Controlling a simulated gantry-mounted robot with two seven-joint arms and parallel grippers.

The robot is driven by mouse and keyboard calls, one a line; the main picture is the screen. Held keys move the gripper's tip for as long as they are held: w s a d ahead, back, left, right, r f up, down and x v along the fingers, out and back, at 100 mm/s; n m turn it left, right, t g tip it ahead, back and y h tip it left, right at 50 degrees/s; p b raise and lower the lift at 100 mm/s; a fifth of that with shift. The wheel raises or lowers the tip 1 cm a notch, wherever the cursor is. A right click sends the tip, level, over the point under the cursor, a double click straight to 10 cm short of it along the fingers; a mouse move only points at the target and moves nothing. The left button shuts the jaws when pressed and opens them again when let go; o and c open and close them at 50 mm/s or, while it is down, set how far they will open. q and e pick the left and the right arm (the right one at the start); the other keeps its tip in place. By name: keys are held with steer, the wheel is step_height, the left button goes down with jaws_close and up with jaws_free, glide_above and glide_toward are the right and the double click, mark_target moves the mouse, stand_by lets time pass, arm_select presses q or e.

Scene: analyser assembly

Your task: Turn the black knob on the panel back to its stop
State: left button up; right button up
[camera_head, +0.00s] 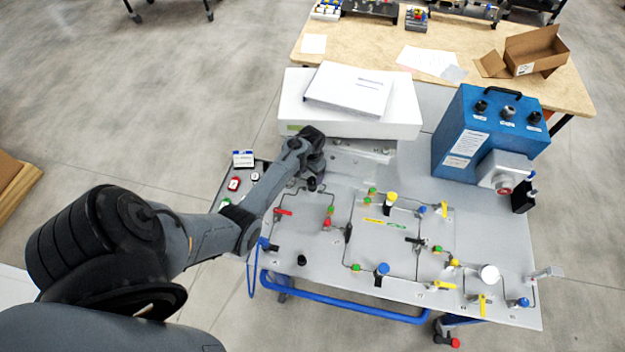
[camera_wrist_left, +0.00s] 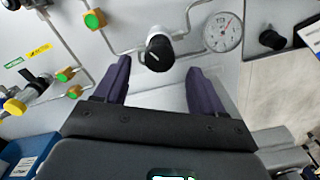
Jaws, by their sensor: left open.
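The black knob (camera_wrist_left: 158,54) with a white pointer line stands out from the panel (camera_head: 400,210) on a pale base. In the left wrist view it lies between and just beyond the fingertips of my left gripper (camera_wrist_left: 158,68). The fingers are open, with a gap on both sides of the knob. In the head view my left gripper (camera_head: 314,170) is over the panel's upper left part, right by the black knob (camera_head: 312,184); the arm hides part of this area. My right gripper is not in view.
A round gauge (camera_wrist_left: 222,32) and another black knob (camera_wrist_left: 270,38) sit right of the knob in the wrist view. Thin pipes and green-capped fittings (camera_wrist_left: 94,19) lie to its left. A white box (camera_head: 350,90) and a blue unit (camera_head: 485,130) stand behind the panel.

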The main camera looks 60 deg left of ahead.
mark_target(312, 181)
arm_select(q)
steer(key=shift+w+f+b, duration=0.1)
steer(key=shift+f+b, duration=0.2)
steer(key=shift+f, duration=2.15)
steer(key=c, duration=1.1)
steer(key=shift+o, duration=0.2)
